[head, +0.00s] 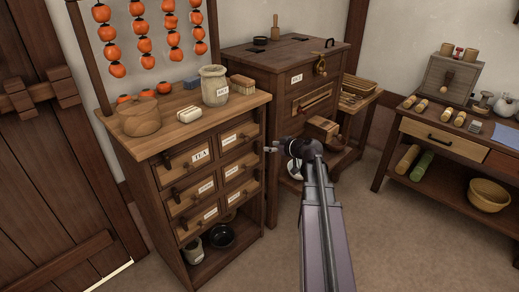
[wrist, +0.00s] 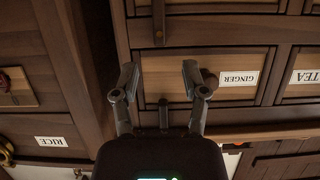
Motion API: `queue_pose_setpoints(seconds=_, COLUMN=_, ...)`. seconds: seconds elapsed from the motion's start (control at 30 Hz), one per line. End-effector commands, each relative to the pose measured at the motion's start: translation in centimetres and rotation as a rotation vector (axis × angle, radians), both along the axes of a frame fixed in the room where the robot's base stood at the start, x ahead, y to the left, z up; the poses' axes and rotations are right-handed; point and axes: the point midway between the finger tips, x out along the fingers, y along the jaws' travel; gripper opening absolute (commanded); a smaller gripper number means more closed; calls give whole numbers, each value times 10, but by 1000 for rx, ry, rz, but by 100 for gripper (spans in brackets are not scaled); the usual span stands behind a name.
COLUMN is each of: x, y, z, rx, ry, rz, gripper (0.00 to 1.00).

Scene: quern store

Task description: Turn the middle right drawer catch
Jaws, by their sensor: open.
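The drawer cabinet (head: 262,112) has two columns of labelled drawers. In the wrist view, which is upside down, the GINGER drawer (wrist: 235,92) fills the middle, beside the TEA drawer (wrist: 305,90). A dark upright catch (wrist: 158,22) at the picture's top appears to belong to the middle right drawer. It lies beyond my fingertips. Another catch (wrist: 163,113) shows between my fingers, above the GINGER drawer. My gripper (wrist: 160,72) is open and empty in front of the GINGER drawer. In the head view my gripper (head: 270,149) is near the cabinet's right side. The middle right drawer (head: 240,172) looks shut.
A RICE chest (head: 275,80) stands right of the drawer cabinet, with a small crate (head: 322,128) near it. A workbench (head: 405,128) is at right. The floor in front is clear.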

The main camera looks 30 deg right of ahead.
Motion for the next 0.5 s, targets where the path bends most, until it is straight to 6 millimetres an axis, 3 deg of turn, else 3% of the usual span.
queue_pose_setpoints(seconds=0.2, x=32, y=10, z=-16, rx=0, ry=1, rz=1, gripper=57)
queue_pose_setpoints(seconds=0.5, x=58, y=20, z=-27, rx=0, ry=0, rz=-1, gripper=57)
